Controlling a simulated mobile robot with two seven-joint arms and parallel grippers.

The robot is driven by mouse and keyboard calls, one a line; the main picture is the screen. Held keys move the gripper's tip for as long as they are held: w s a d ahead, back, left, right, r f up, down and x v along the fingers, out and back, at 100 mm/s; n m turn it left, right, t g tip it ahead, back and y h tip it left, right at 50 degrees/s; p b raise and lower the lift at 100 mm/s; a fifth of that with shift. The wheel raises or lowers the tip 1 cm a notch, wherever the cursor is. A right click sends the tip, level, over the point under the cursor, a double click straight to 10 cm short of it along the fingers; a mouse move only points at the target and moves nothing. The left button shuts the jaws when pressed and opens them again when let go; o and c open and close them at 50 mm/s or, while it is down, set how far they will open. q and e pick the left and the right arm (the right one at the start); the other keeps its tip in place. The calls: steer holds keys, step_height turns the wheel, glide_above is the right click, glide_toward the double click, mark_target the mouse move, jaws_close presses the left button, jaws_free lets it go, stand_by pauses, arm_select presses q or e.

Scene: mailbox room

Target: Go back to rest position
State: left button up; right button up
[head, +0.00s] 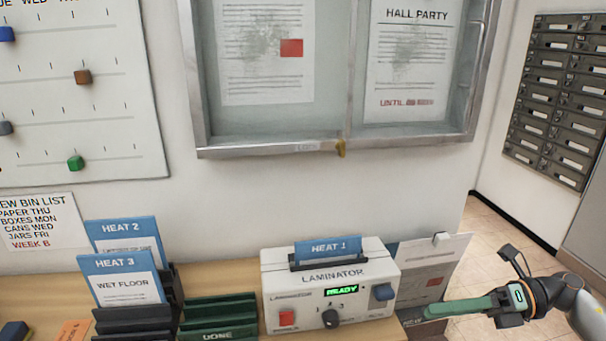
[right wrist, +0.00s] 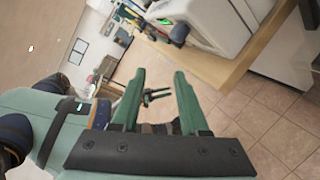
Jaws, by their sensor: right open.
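My right gripper (head: 430,310) shows at the lower right of the head view, beside the right end of the table and right of the laminator. In the right wrist view its two green fingers (right wrist: 160,95) stand apart with nothing between them. The left gripper is not in the head view. In the right wrist view a small dark green gripper-like shape shows far off between the fingers; I cannot tell more about it.
The white laminator (head: 345,275) reads READY and has a blue HEAT 1 card (head: 328,249) in its top. Left of it stand a green DONE rack (head: 219,312) and cards HEAT 2 (head: 124,235) and HEAT 3 (head: 121,280). Tiled floor (head: 505,210) is free at right.

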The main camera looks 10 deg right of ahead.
steer(key=w+d+r+m+t+h, duration=0.5)
steer(key=w+d+r+m+t, duration=0.45)
steer(key=w+m+t, duration=0.45)
steer(key=w+d+f+m+g+h, duration=0.1)
steer(key=d+f+m+h, duration=0.3)
steer(key=d+m+h, duration=0.5)
steer(key=d+f+m+h, duration=0.4)
steer(key=d+m+h, duration=0.4)
steer(key=m, duration=0.4)
steer(key=s+a+f+g+y, duration=0.25)
steer(key=s+a+f, duration=0.35)
steer(key=a+f, duration=0.55)
steer(key=s+a+f+g+y, duration=0.2)
steer(key=s+a+f+y, duration=0.3)
steer(key=a+f, duration=0.65)
steer(key=s+a+f+m+g+y, duration=0.1)
steer(key=s+a+f, duration=0.4)
steer(key=s+a, duration=0.35)
steer(key=s+a+f+m+g+y, duration=0.1)
steer(key=s+a+f+m, duration=0.1)
steer(key=s+a+f, duration=0.45)
steer(key=s+a+r+p, duration=0.1)
steer(key=s+r+p, duration=0.2)
steer(key=r+p, duration=0.2)
steer(key=shift+s+r, duration=0.25)
steer(key=shift+r, duration=0.65)
